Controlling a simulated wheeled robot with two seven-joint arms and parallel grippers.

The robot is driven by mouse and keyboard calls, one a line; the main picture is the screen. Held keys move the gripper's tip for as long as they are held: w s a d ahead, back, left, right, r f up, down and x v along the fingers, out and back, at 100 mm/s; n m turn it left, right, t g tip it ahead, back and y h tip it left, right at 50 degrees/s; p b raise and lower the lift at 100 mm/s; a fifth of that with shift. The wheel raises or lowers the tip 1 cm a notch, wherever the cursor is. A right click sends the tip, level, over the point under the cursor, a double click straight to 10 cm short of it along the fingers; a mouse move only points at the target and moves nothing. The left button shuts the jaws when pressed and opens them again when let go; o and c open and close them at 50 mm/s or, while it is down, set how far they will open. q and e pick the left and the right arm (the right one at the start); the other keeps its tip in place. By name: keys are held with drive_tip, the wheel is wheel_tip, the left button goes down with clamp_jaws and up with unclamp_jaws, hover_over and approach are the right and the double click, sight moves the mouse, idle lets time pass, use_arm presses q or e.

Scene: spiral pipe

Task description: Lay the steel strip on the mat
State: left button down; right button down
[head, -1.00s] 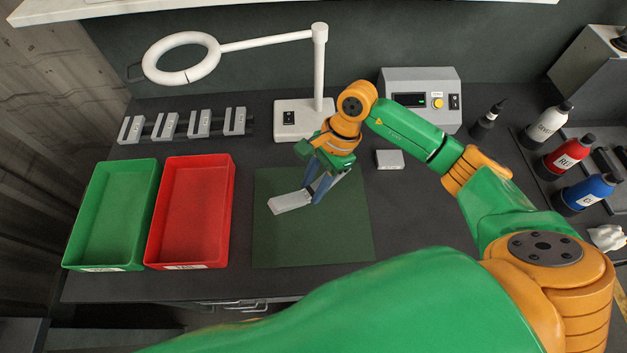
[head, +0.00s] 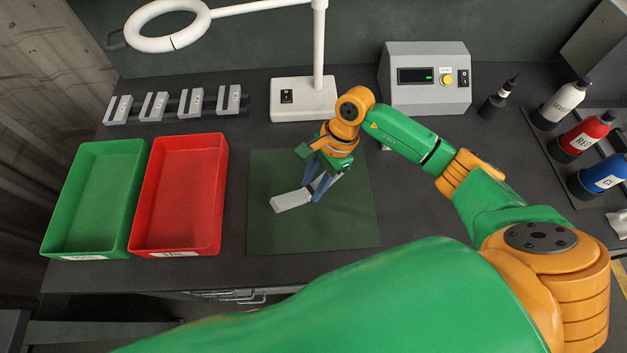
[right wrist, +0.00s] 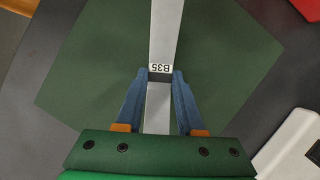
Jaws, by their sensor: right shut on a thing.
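The steel strip (head: 291,201) is a flat light-grey bar over the dark green mat (head: 270,235) in the head view. My right gripper (head: 314,196) is shut on the strip, with its blue fingers on either side of it. In the right wrist view the strip (right wrist: 164,32) runs between the fingers of the right gripper (right wrist: 159,75) and bears a label reading B35. The mat (right wrist: 85,60) lies below it. I cannot tell whether the strip touches the mat. My left gripper is not in view.
A green tray (head: 55,215) and a red tray (head: 215,215) stand left of the mat. A rack with several grey blocks (head: 155,107) is behind them. A lamp base (head: 302,100) and a control box (head: 424,98) stand at the back. Bottles (head: 558,105) are at the right.

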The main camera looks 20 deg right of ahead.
drive_tip(key=shift+c, duration=2.2)
unclamp_jaws()
drive_tip(key=shift+r, duration=0.1)
drive_tip(key=b+v, duration=0.2)
drive_tip(key=v, duration=0.5)
drive_tip(key=shift+d, duration=0.1)
